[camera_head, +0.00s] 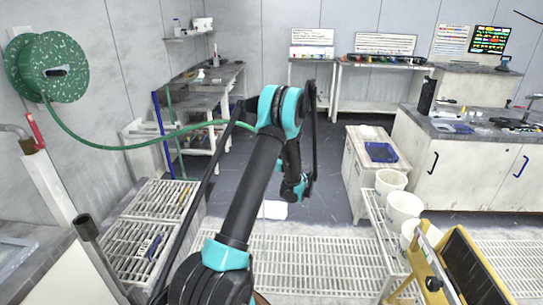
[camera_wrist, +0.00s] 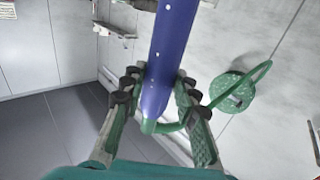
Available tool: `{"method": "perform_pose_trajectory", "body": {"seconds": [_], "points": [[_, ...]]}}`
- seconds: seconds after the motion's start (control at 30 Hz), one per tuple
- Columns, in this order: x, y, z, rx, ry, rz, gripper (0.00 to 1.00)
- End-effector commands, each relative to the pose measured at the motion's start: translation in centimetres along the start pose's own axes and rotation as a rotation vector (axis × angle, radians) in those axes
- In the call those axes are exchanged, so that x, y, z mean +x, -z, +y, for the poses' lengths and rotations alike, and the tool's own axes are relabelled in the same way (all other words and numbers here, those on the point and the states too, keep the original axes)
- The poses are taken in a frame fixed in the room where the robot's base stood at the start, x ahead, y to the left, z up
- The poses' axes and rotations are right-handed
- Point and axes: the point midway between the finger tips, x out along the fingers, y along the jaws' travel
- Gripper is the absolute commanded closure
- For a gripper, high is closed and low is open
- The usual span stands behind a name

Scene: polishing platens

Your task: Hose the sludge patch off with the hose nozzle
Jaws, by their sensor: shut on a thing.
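In the wrist view, my gripper (camera_wrist: 158,82) is shut around a long blue hose nozzle (camera_wrist: 168,45), with dark finger pads on both sides of it. The nozzle reaches up out of the top of the picture, so its far end is cut off. The green hose (camera_wrist: 225,97) joins its near end and loops right to the reel (camera_wrist: 236,93). In the head view, the hose (camera_head: 130,146) runs from the wall reel (camera_head: 55,70) to my arm, which hides the nozzle and fingers. I cannot make out a sludge patch in either view.
A pale flat sheet or patch (camera_head: 275,210) lies on the dark floor. White buckets (camera_head: 402,207) stand on a rack at right, beside a yellow frame (camera_head: 425,262). A cabinet (camera_head: 362,165) and slatted bench (camera_head: 135,235) flank the aisle. The middle floor is mostly clear.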

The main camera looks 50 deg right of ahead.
Motion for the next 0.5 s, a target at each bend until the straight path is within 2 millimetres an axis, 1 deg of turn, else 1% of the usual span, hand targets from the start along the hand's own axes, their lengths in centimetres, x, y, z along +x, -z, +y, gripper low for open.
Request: {"method": "perform_pose_trajectory", "body": {"seconds": [0.03, 0.5], "points": [[0.8, 0.3, -1.1, 0.000, 0.004, 0.000, 1.00], [7.0, 2.6, -9.5, 0.000, 0.005, 0.000, 1.00]]}}
